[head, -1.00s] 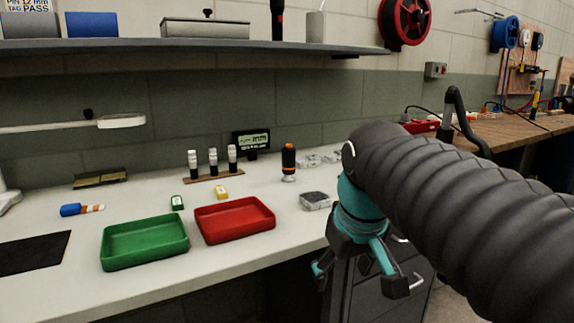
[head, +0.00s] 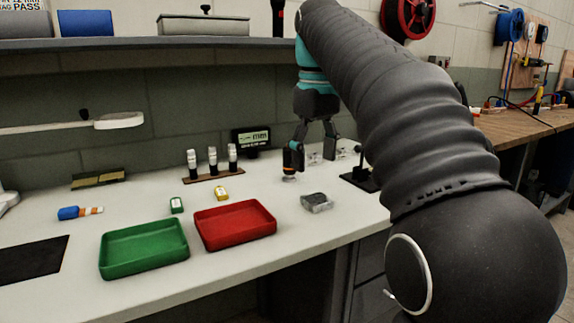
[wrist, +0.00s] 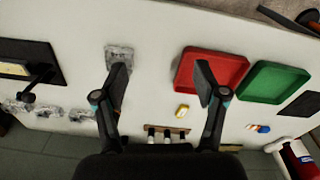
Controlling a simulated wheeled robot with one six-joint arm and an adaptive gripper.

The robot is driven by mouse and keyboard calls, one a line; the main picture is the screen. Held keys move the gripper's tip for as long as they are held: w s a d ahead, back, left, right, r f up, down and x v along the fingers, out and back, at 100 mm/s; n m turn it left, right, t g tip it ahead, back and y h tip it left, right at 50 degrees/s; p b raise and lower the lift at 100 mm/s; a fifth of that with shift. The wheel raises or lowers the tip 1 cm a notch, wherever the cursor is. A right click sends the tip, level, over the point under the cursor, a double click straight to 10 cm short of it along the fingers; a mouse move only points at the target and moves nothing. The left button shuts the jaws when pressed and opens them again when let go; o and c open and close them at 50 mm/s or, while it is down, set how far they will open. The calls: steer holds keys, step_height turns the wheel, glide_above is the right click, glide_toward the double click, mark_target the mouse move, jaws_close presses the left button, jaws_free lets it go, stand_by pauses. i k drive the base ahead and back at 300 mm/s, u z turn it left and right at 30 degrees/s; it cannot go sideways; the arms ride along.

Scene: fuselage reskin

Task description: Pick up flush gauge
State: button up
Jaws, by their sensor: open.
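My gripper (head: 310,160) is open above the back of the white bench, fingers pointing down. A dark upright cylinder with an orange band and silver foot (head: 289,178), possibly the flush gauge, is mostly hidden behind its left finger in the head view. I cannot tell whether they touch. In the wrist view my gripper (wrist: 162,78) has bare bench between its fingertips, and I cannot make out the cylinder.
A red tray (head: 235,240) and a green tray (head: 145,268) stand at the front. Small yellow (head: 221,193) and green (head: 176,205) items lie behind them. A rack of vials (head: 213,176) and a display (head: 251,140) stand at the back, below a shelf (head: 130,43).

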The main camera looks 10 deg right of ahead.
mark_target(289, 178)
steer(key=i, duration=0.9)
steer(key=z, duration=0.45)
